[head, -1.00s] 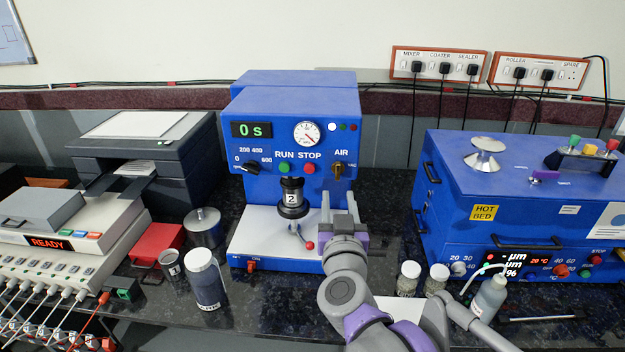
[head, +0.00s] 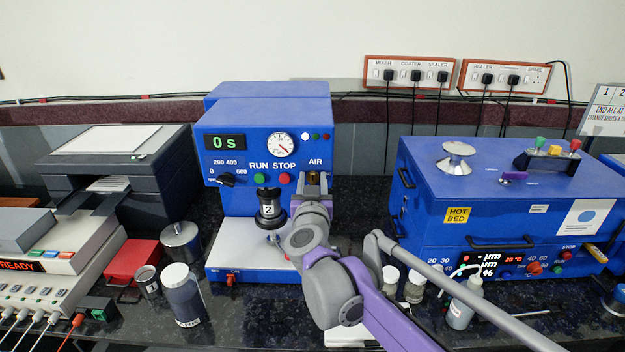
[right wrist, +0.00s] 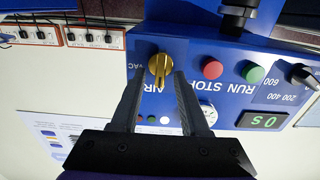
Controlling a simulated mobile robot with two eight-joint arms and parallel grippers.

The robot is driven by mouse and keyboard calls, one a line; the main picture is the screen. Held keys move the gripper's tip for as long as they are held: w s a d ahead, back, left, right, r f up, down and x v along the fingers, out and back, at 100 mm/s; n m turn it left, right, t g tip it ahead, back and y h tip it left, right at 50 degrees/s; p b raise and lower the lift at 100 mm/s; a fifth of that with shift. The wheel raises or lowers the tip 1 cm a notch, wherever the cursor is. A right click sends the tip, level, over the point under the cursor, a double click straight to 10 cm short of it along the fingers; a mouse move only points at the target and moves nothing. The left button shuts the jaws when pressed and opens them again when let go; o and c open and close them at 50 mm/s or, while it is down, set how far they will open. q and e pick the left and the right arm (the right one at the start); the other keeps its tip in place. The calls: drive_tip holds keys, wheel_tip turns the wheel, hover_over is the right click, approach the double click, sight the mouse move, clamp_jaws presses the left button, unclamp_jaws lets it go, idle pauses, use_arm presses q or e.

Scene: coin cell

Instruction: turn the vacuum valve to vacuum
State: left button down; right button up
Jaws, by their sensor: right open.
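The vacuum valve is a brass-coloured knob (right wrist: 159,68) on the front of the blue machine (head: 262,120). In the right wrist view, which is upside down, its long handle lies in line with the AIR label, and the VAC label is off to its side. My right gripper (head: 313,182) is in front of the valve and hides most of it in the head view. In the right wrist view its open fingers (right wrist: 160,82) stand on either side of the knob, with gaps; contact is not clear. My left gripper is not in view.
A round gauge (head: 281,146) and the green RUN (head: 260,179) and red STOP (head: 285,179) buttons are left of the valve. A black press head (head: 268,211) is below. The blue hot bed (head: 490,200) stands to the right, small bottles in front.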

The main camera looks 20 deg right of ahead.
drive_tip(key=shift+w, duration=0.1)
clamp_jaws()
drive_tip(key=shift+m, duration=0.4)
drive_tip(key=m, duration=0.3)
drive_tip(key=shift+d+m+p, duration=0.2)
drive_tip(key=shift+m+p, duration=0.1)
drive_tip(key=shift+p, duration=0.05)
drive_tip(key=m, duration=0.4)
drive_tip(key=shift+d+f+m+p, duration=0.15)
drive_tip(key=shift+d+m+p, duration=0.05)
drive_tip(key=shift+m+p, duration=0.15)
drive_tip(key=m, duration=0.4)
drive_tip(key=shift+d+f+m+p, duration=0.15)
drive_tip(key=shift+m+p, duration=0.1)
drive_tip(key=shift+p, duration=0.15)
drive_tip(key=shift+f+m+p, duration=0.15)
drive_tip(key=shift+m+p, duration=0.1)
drive_tip(key=shift+m, duration=0.85)
drive_tip(key=shift+f+m+p, duration=0.1)
drive_tip(key=shift+m+p, duration=0.1)
drive_tip(key=shift+m, duration=0.9)
